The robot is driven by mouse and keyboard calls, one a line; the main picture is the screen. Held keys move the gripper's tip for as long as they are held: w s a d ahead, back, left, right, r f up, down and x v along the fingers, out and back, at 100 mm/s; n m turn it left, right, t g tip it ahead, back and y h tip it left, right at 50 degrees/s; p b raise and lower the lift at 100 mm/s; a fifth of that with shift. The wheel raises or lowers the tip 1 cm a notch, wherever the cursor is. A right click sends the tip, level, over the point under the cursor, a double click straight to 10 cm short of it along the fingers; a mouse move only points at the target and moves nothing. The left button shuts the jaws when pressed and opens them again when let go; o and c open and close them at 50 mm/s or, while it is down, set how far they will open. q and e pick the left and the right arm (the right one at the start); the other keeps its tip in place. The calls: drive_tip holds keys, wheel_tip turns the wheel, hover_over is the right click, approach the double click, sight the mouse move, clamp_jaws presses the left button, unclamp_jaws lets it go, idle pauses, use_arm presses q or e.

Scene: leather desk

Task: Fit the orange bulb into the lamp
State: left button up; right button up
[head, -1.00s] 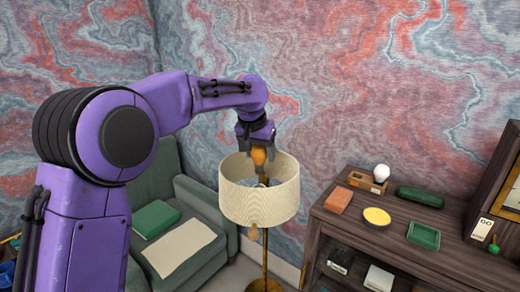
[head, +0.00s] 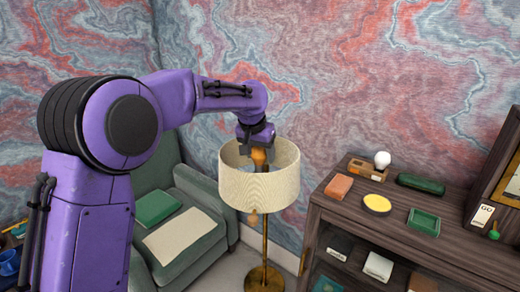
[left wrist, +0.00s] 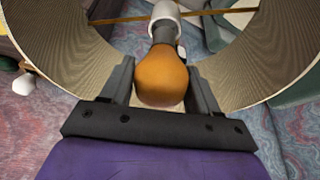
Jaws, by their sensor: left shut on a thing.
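The orange bulb (head: 259,157) is held in my left gripper (head: 257,148), inside the open top of the lamp's cream shade (head: 258,188). In the left wrist view the round orange glass (left wrist: 162,78) sits between the two dark fingers, its dark neck (left wrist: 163,32) pointing away from the gripper. The lamp's white socket (left wrist: 165,12) is just beyond the neck, roughly in line with it. I cannot tell whether the neck touches or enters the socket. The lamp's brass stand (head: 265,240) is upright. My right gripper is out of view.
The shade wall surrounds the fingers closely. A green armchair (head: 185,183) with a green book (head: 157,207) and a cream cloth or paper (head: 184,236) stands left. A dark wooden cabinet (head: 340,220) at right holds a white bulb (head: 382,159) and several small items.

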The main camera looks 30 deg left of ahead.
use_arm(q)
drive_tip(key=shift+f+b, duration=0.3)
drive_tip(key=shift+f, duration=0.9)
drive_tip(key=o, duration=1.1)
wheel_tip(320, 180, up, 3)
drive_tip(key=p, duration=0.3)
drive_tip(key=shift+f, duration=0.1)
drive_tip(key=shift+r+p, duration=0.8)
drive_tip(key=shift+r, duration=2.3)
